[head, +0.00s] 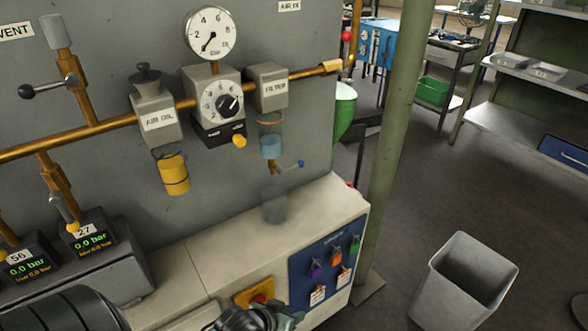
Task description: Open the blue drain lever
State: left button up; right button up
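The drain lever with a blue knob (300,163) sticks out to the right from the brass drain valve (273,168) under the filter bowl (271,146). It points right and slightly up in the head view. A clear cup (274,206) stands on the cabinet top below the valve. My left gripper (286,317) is at the bottom edge, well below the lever and apart from it. It is partly cut off, and its fingers do not show clearly enough to tell open from shut. My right gripper is out of view.
The filter block (268,88), regulator (217,97) and oiler (158,123) hang on a brass pipe along the grey panel. A red button on a yellow plate (256,294) and a blue switch panel (328,262) are near my gripper. A grey bin (465,283) stands at right.

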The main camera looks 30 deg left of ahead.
pick_arm(q)
jog(key=w+a+r+n+t+h, duration=0.1)
jog(key=w+a+r+n+t, duration=0.2)
jog(key=r, duration=0.4)
jog(key=w+r+t, duration=0.2)
jog(key=w+r, duration=0.3)
jog(key=r, duration=0.1)
jog(key=n+t, duration=0.6)
jog(key=t, duration=0.1)
send_near(294, 167)
jog(key=f+x, duration=0.1)
jog(key=x, duration=0.2)
jog(key=shift+y, duration=0.5)
jog(key=w, duration=0.2)
jog(key=w+r, duration=0.1)
jog(key=w, duration=0.1)
jog(key=w+r, duration=0.1)
jog(key=shift+w+d, duration=0.15)
jog(key=shift+w, duration=0.25)
jog(key=shift+w+r, duration=0.1)
jog(key=shift+w, duration=0.5)
grip_shut()
